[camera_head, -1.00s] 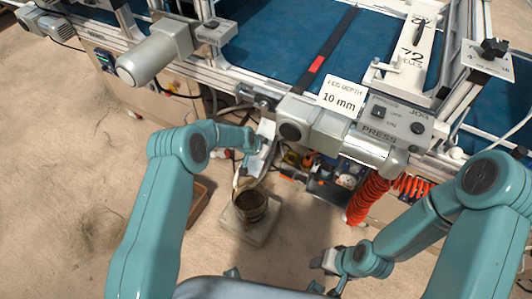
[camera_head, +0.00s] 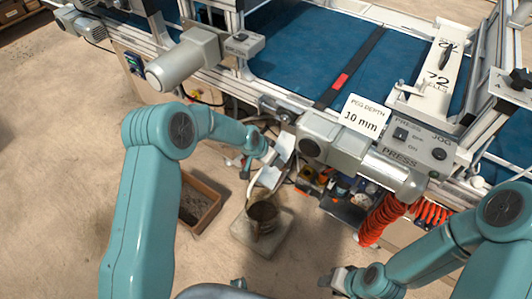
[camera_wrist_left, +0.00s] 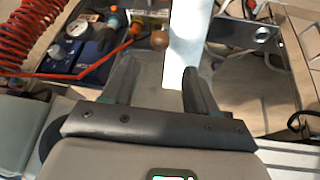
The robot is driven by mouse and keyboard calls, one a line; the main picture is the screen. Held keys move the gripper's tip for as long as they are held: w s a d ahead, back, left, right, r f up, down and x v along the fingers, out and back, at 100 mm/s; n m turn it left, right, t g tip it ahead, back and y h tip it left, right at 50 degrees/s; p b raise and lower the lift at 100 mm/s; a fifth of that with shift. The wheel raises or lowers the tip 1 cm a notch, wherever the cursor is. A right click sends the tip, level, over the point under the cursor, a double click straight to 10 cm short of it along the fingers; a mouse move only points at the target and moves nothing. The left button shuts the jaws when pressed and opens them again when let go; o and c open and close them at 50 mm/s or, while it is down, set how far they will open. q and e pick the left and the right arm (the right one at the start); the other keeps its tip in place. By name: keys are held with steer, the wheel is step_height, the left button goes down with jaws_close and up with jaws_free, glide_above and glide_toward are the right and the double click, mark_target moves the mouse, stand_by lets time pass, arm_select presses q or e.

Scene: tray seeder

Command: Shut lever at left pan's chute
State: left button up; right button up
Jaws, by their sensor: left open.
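In the head view my left gripper (camera_head: 268,168) is beside a pale chute-like piece (camera_head: 273,176) under the front of the machine, above a dark round pan (camera_head: 262,214) on a square base (camera_head: 262,242). In the left wrist view its two fingers (camera_wrist_left: 161,68) are apart. A pale strip (camera_wrist_left: 186,40) runs up between and beyond them. A small brown ball knob (camera_wrist_left: 160,40), perhaps the lever's end, shows just beyond the fingertips. I cannot tell whether the fingers touch anything. My right gripper (camera_head: 336,280) is low, away from the machine; its jaws are too small to judge.
The machine's PRESS box (camera_head: 385,155) overhangs close to my left gripper. A red coiled hose (camera_head: 382,220) hangs right of it. A brown box (camera_head: 200,205) lies on the floor at left.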

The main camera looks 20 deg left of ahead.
arm_select(q)
steer(key=v, duration=0.5)
steer(key=shift+s+a+r, duration=0.1)
steer(key=shift+s+r, duration=0.05)
steer(key=shift+r, duration=0.05)
